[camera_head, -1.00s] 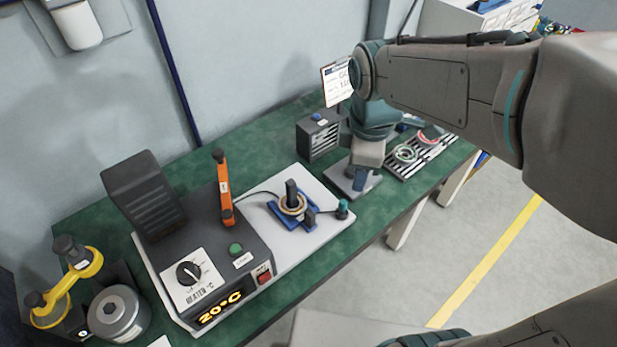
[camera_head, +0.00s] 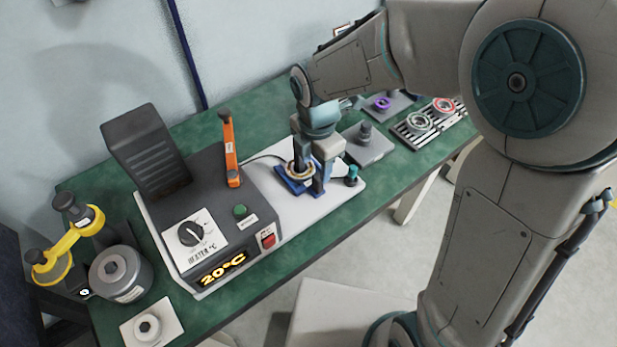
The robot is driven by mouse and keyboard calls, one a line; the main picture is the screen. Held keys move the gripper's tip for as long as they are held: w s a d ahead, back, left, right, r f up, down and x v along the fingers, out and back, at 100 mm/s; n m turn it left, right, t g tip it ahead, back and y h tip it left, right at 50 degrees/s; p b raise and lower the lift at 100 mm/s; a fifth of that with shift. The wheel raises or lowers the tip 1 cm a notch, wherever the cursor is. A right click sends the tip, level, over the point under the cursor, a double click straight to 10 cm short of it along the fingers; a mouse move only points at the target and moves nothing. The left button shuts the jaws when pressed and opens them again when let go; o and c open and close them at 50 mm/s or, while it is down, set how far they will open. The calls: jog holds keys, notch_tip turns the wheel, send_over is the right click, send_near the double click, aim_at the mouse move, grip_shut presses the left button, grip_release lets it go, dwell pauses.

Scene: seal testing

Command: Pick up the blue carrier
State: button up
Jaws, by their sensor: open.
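The blue carrier (camera_head: 288,184) sits on the white plate of the heater, with a tan and dark ring (camera_head: 299,171) on top of it. My gripper (camera_head: 318,180) points down at the carrier's right end, its fingers low over the plate. It is open. My gripper hides the carrier's right part and the dark post seen there before. I cannot tell whether the fingers touch the carrier.
The heater (camera_head: 208,215) with its 20°C display and orange lever (camera_head: 230,150) stands left of the carrier. A small teal-topped knob (camera_head: 352,175) stands close right of my gripper. A grey stand (camera_head: 368,145) and a slotted rack (camera_head: 412,135) with rings lie farther right.

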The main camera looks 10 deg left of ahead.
aim_at(318, 177)
jog(key=f, duration=0.5)
jog(key=shift+s+d+f, duration=0.15)
jog(key=shift+d+f, duration=0.15)
jog(key=shift+d, duration=0.05)
grip_shut()
